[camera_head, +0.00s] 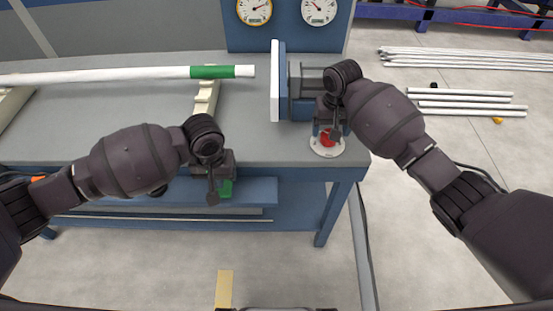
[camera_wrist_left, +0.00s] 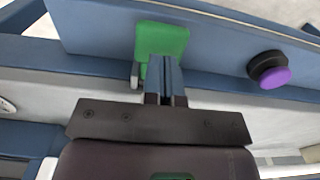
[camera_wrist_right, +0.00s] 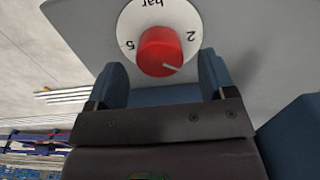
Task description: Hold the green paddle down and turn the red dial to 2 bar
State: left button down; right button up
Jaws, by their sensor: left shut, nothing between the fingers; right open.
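The green paddle (camera_head: 226,188) is at the table's front edge, partly hidden by my left gripper (camera_head: 213,190) in the head view. In the left wrist view the shut fingers (camera_wrist_left: 165,75) overlap the lower part of the paddle (camera_wrist_left: 175,36); I cannot tell whether they press it. The red dial (camera_head: 327,138) sits on a white scale plate at the table's right front corner. In the right wrist view my open right gripper (camera_wrist_right: 163,75) has its fingers either side of the dial (camera_wrist_right: 158,48). The dial's white mark points lower right, off the printed 2 (camera_wrist_right: 190,37).
A purple-capped black button (camera_wrist_left: 272,74) is right of the paddle in the left wrist view. Two gauges (camera_head: 254,10) stand at the back. A white pipe with a green band (camera_head: 212,72) lies on supports. Loose white pipes (camera_head: 470,105) lie on the floor at right.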

jog(key=shift+s+f, duration=0.1)
jog(key=shift+f, duration=1.6)
jog(key=c, duration=0.8)
